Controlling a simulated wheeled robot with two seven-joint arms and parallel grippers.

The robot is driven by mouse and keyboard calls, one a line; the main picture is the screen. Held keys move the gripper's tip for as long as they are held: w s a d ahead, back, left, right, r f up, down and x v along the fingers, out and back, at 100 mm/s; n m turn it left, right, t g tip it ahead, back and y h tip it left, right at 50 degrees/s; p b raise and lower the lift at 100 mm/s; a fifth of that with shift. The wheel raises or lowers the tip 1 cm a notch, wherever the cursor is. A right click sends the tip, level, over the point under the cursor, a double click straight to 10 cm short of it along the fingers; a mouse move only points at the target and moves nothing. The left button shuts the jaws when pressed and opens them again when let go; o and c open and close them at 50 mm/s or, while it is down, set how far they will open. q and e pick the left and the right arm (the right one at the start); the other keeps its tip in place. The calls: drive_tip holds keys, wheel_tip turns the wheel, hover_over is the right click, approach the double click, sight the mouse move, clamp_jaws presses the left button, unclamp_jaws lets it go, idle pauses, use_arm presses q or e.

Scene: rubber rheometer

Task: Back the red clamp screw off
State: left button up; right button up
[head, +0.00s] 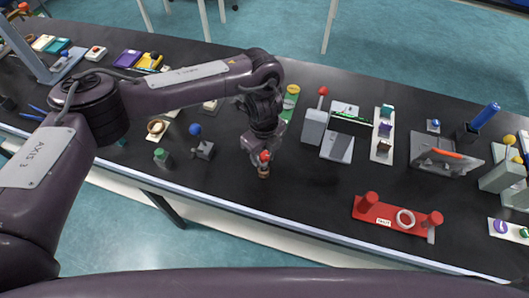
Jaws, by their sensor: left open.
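My left gripper (262,162) reaches down over the front middle of the black bench. It is open, and its fingertips are small and partly merged with what lies between them. A red knob (264,156) shows at the fingertips, above a small brown round piece (264,173). This red knob may be the clamp screw; I cannot tell whether the fingers touch it. Another red ball knob (323,90) stands on a thin stem above a grey block (314,125), behind and right of the gripper. My right gripper is not in view.
A red stand (385,216) with two posts and a ring lies at right. A grey tilted fixture (440,158) stands beyond it. Bare bench lies between gripper and red stand.

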use_arm(q)
drive_tip(key=shift+f+m+b, duration=0.35)
drive_tip(key=shift+m+b, duration=0.8)
drive_tip(key=shift+m, duration=0.05)
drive_tip(key=shift+r+m+b, duration=0.2)
drive_tip(key=shift+m+b, duration=0.3)
drive_tip(key=shift+m, duration=0.4)
drive_tip(key=shift+f+m+b, duration=0.15)
drive_tip(key=shift+m+b, duration=0.6)
drive_tip(key=shift+m, duration=0.15)
drive_tip(key=m, duration=0.3)
drive_tip(key=shift+r+b, duration=0.25)
drive_tip(key=shift+b, duration=0.15)
drive_tip(key=shift+f+m+b, duration=0.1)
drive_tip(key=shift+m+b, duration=0.35)
drive_tip(key=shift+m, duration=0.45)
drive_tip(key=m+b, duration=0.1)
drive_tip(key=m, duration=0.1)
drive_tip(key=shift+m, duration=0.4)
drive_tip(key=shift+m+b, duration=0.45)
drive_tip(key=shift+m, duration=0.55)
drive_tip(key=m, duration=0.2)
drive_tip(key=shift+m+b, duration=0.3)
drive_tip(key=shift+b, duration=0.05)
